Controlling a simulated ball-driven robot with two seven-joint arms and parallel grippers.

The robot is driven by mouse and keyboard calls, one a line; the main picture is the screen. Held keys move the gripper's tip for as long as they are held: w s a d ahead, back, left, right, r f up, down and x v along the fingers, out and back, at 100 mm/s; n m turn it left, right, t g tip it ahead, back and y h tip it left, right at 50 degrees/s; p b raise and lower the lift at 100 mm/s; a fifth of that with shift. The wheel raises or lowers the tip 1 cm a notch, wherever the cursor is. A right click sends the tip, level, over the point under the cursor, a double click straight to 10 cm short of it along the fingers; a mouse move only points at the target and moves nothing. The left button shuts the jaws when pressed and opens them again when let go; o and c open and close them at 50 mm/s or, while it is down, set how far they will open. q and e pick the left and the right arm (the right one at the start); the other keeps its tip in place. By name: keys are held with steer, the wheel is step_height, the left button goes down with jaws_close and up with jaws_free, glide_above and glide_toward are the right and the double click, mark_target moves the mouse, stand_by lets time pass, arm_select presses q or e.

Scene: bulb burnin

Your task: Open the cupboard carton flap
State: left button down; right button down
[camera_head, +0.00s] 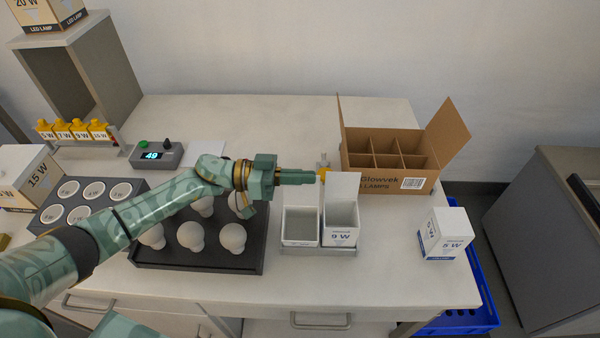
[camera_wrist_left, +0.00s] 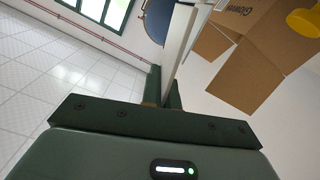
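A carton marked 20 W LED LAMP (camera_head: 45,14) stands on the grey open-fronted cupboard (camera_head: 75,62) at the upper left; its top is cut off, so its flap is hidden. A white 9 W carton (camera_head: 340,236) stands in a small tray, its white flap (camera_head: 342,197) upright. My left gripper (camera_head: 314,177) is level with the flap's top, its fingertips just left of it. In the left wrist view the fingers (camera_wrist_left: 164,92) are a little apart, with a thin pale panel (camera_wrist_left: 181,45) seen edge-on beyond them. I see no grip on it. My right gripper is not in view.
A brown divided carton (camera_head: 390,178) stands open behind, its flap raised. A bulb tray (camera_head: 200,262) lies below my left arm. A 5 W carton (camera_head: 445,235) is at the right table edge, above a blue crate (camera_head: 470,312).

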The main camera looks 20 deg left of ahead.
arm_select(q)
steer(key=shift+w+a+f+n+p, duration=0.25)
steer(key=shift+w+f+n, duration=0.35)
steer(key=shift+n, duration=0.75)
steer(key=shift+w+a+f+n+p, duration=0.1)
steer(key=shift+w+f+n+p, duration=0.35)
steer(key=shift+n, duration=0.85)
steer(key=shift+w+a+f+n+p, duration=0.15)
steer(key=shift+w+f+n, duration=0.35)
steer(key=shift+w+n, duration=0.6)
steer(key=shift+s+n, duration=0.2)
steer(key=shift+n, duration=0.15)
steer(key=c, duration=1.6)
jaws_free()
steer(key=shift+c, duration=0.2)
steer(key=shift+a, duration=0.15)
